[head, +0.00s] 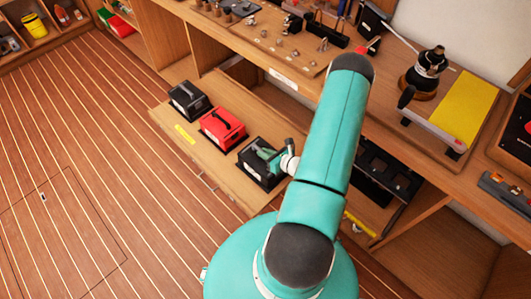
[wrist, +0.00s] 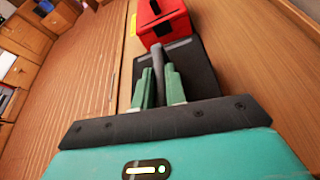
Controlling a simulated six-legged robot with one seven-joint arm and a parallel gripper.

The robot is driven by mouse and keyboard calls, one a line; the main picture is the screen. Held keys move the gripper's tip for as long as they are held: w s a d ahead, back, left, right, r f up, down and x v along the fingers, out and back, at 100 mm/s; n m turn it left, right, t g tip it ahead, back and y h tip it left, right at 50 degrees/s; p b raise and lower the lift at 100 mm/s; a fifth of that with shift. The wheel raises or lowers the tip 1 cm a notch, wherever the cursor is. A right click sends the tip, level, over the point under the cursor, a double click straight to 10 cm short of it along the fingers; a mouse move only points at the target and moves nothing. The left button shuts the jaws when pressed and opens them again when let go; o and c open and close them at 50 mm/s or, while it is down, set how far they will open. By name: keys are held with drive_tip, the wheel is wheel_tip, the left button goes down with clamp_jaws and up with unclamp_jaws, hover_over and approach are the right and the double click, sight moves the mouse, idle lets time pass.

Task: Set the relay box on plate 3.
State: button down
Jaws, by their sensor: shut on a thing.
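My gripper (head: 273,156) is shut on the upright handle of the nearest black box (head: 255,174). In the wrist view, the green fingers of my gripper (wrist: 160,84) stand on either side of the dark handle, with the black box (wrist: 190,58) below them. The box appears to rest on the low wooden shelf (head: 215,165); I cannot tell whether it is slightly lifted. A red box (head: 222,128) and another black box (head: 188,100) stand in a row beyond it. No label naming the relay box is legible, and I cannot make out which spot is plate 3.
My arm hides part of the shelf. A black rack (head: 385,178) lies to its right. The workbench above holds small parts, a yellow panel (head: 464,106) and a black winch-like piece (head: 424,75). The striped wooden floor (head: 95,150) at left is clear.

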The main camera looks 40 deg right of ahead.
drive_tip(key=shift+f, duration=0.4)
drive_tip(key=c, duration=1.4)
unclamp_jaws()
drive_tip(key=shift+o, duration=0.2)
drive_tip(key=v, duration=1.4)
